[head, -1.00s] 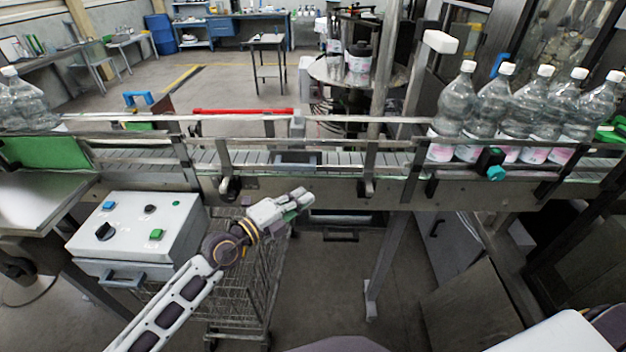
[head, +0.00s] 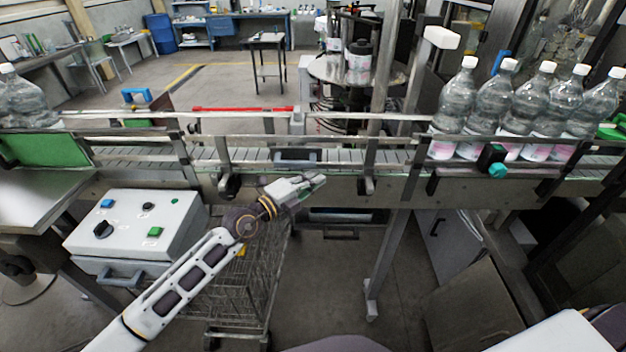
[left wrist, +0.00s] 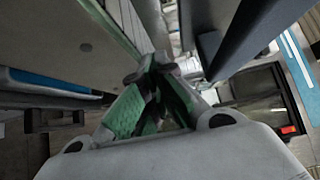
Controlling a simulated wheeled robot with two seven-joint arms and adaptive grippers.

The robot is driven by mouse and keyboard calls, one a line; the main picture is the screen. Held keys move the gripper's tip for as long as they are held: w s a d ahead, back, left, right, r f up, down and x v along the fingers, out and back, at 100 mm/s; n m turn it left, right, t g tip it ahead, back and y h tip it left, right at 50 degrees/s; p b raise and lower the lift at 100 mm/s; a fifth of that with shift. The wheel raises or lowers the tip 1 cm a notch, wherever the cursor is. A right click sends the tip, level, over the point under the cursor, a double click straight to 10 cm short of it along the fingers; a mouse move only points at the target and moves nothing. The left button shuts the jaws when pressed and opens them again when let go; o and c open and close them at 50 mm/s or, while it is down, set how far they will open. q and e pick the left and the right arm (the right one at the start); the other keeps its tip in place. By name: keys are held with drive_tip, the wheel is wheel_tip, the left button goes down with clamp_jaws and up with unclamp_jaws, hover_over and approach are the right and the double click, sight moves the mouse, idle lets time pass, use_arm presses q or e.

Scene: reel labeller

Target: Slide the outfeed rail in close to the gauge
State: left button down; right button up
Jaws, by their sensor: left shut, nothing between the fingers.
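A grey guide rail (head: 325,140) runs along the near side of the conveyor, on upright brackets. I cannot tell for sure which length is the outfeed rail. A small dark grey block (head: 297,156) sits at the belt behind this rail; I cannot tell if it is the gauge. My left gripper (head: 320,180) is shut and empty, in front of the conveyor's near side, below the rail and between two dark clamp knobs. In the left wrist view its green-padded fingers (left wrist: 152,75) meet near a metal edge. My right gripper is out of view.
Several clear bottles (head: 505,105) stand on the belt at right, near a teal-knobbed black block (head: 492,160). A control box (head: 140,225) stands at left, and a wire cart (head: 240,285) below my arm. The belt's middle (head: 345,157) carries no bottles.

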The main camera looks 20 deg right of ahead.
use_arm(q)
drive_tip(key=shift+w+d, duration=0.1)
drive_tip(key=shift+w, duration=0.2)
idle(0.4)
drive_tip(key=shift+w+d+f+b, duration=0.1)
drive_tip(key=shift+w+d+b, duration=0.1)
drive_tip(key=shift+w+b, duration=0.35)
drive_tip(key=shift+w+d+r+b, duration=0.1)
drive_tip(key=shift+w+d+b, duration=0.15)
drive_tip(key=shift+w, duration=0.5)
drive_tip(key=shift+w+d+f+b, duration=0.15)
drive_tip(key=shift+w+b, duration=0.25)
drive_tip(key=shift+w, duration=0.25)
drive_tip(key=shift+w+d, duration=0.15)
drive_tip(key=shift+w, duration=0.2)
